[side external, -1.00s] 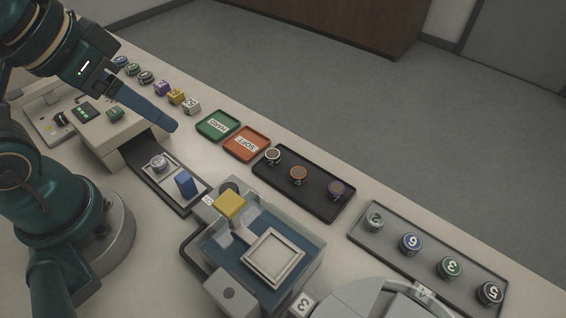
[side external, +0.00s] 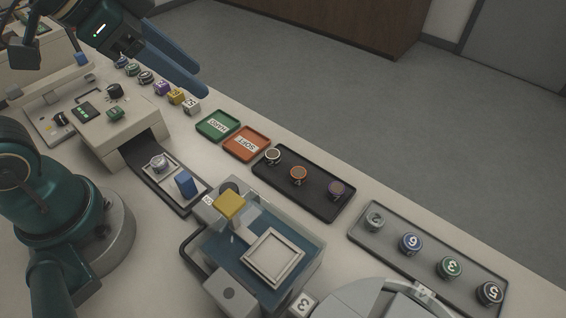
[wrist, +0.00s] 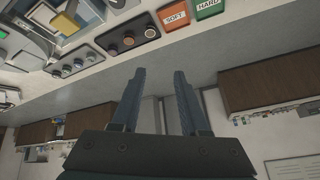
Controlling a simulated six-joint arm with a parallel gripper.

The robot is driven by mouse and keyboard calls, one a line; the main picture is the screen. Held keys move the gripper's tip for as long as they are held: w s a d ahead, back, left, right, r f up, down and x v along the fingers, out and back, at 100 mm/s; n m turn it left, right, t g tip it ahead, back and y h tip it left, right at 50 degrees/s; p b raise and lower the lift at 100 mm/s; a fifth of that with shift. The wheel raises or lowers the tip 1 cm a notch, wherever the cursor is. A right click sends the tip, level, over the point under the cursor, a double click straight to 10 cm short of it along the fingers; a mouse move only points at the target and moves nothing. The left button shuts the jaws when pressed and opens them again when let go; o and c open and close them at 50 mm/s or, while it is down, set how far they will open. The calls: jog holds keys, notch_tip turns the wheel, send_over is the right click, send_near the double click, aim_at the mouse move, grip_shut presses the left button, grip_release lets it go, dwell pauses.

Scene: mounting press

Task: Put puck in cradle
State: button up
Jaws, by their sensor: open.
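A small silvery round puck (side external: 159,163) sits on a light plate at the end of a dark chute, beside a blue block (side external: 185,184). I cannot tell for certain which part is the cradle; a pale square frame (side external: 273,255) lies in a blue-floored, clear-walled basin. My gripper (side external: 200,82) is raised in the air at the upper left, well above the bench and apart from the puck. In the wrist view its two blue fingers (wrist: 159,72) are spread with nothing between them.
A black tray (side external: 318,205) holds three round pieces. A grey tray (side external: 390,243) holds several numbered ones. Green (side external: 218,137) and orange (side external: 262,156) labelled trays lie by the bench edge. A box-shaped machine (side external: 118,130) stands behind the chute. The air around my gripper is clear.

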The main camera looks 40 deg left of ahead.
jog(key=w+d+m+h, duration=0.2)
jog(key=w+d+m, duration=0.2)
jog(key=w, duration=0.2)
jog(key=m+g, duration=0.5)
send_over(333, 187)
jog(key=a, duration=0.2)
jog(key=shift+h, duration=0.4)
jog(key=f, duration=1.4)
jog(key=shift+s+a+f, duration=0.2)
jog(key=shift+s+f, duration=0.05)
jog(key=shift+s, duration=0.05)
jog(key=shift+x, duration=2.4)
jog(key=shift+s, duration=0.1)
grip_shut()
